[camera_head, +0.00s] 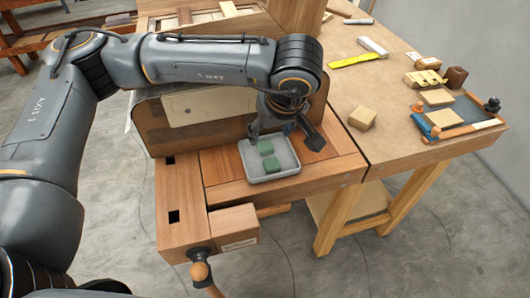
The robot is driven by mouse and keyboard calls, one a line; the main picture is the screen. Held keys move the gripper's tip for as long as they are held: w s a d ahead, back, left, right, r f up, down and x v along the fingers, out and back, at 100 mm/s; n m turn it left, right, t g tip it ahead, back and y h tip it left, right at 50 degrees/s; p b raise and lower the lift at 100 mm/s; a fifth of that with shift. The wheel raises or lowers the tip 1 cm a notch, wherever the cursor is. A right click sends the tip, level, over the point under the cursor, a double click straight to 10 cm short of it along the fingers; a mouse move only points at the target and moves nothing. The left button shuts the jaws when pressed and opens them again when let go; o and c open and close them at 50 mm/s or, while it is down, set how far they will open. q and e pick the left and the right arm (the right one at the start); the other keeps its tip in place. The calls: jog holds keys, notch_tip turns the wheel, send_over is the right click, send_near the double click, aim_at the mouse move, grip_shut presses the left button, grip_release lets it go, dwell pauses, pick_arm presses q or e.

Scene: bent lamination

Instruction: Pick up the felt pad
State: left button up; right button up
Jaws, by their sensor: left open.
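Two small dark green pads, which look like the felt, lie in a grey tray (290,171) on the wooden bench. One green pad (265,147) is toward the back of the tray and the other green pad (271,164) is nearer the front. My left gripper (271,131) points down over the back edge of the tray, close to the rear pad. It is open, and nothing shows between its fingers. I cannot tell whether a fingertip touches the tray. My right gripper is out of view.
A curved wooden form with a pale panel (205,108) stands just behind the tray. A wooden block (362,118), a yellow ruler (354,61) and a blue mat (470,109) lie on the bench to the right. A vise handle (200,271) sticks out at the front.

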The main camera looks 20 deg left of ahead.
aim_at(266, 149)
pick_arm(q)
jog(key=shift+b+x, duration=0.3)
jog(key=shift+x, duration=1)
jog(key=x, duration=0.2)
jog(key=b+x, duration=0.1)
jog(key=shift+d+f, duration=0.1)
jog(key=shift+f, duration=0.4)
jog(key=shift+w+f, duration=0.15)
jog(key=shift+f, duration=0.25)
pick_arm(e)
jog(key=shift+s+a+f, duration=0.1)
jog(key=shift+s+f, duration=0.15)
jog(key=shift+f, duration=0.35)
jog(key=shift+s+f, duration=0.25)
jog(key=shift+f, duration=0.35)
pick_arm(q)
jog(key=shift+r, duration=0.1)
jog(key=shift+c, duration=0.5)
jog(key=c, duration=0.7)
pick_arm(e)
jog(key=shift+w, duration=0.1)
